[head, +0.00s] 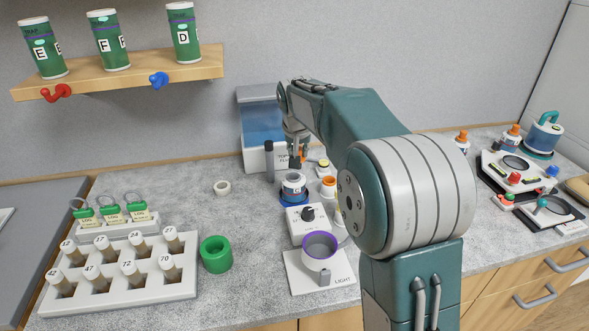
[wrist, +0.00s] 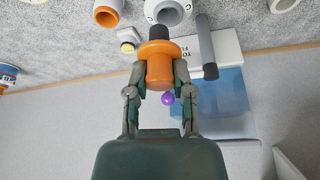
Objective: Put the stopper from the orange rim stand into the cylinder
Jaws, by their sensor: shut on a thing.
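My gripper (wrist: 157,78) is shut on an orange stopper (wrist: 158,70) with a dark tip, and it is held by its orange body. In the head view the stopper shows as a small orange patch (head: 301,156) between the fingers, partly hidden by them. It hangs above a white cylinder (head: 293,189) with a blue base; the wrist view shows this cylinder's grey mouth (wrist: 170,13) beyond the dark tip. Stopper and cylinder look apart. The orange rim stand (head: 329,183) is just right of the cylinder; in the wrist view its rim (wrist: 107,14) is at upper left.
A dark post (head: 269,159) stands close left of the cylinder, before a blue bin (head: 258,120). A small yellow-topped piece (head: 322,165) sits behind the stand. A dial box (head: 307,218) is in front. A white ring (head: 222,187) lies left with bare counter around it.

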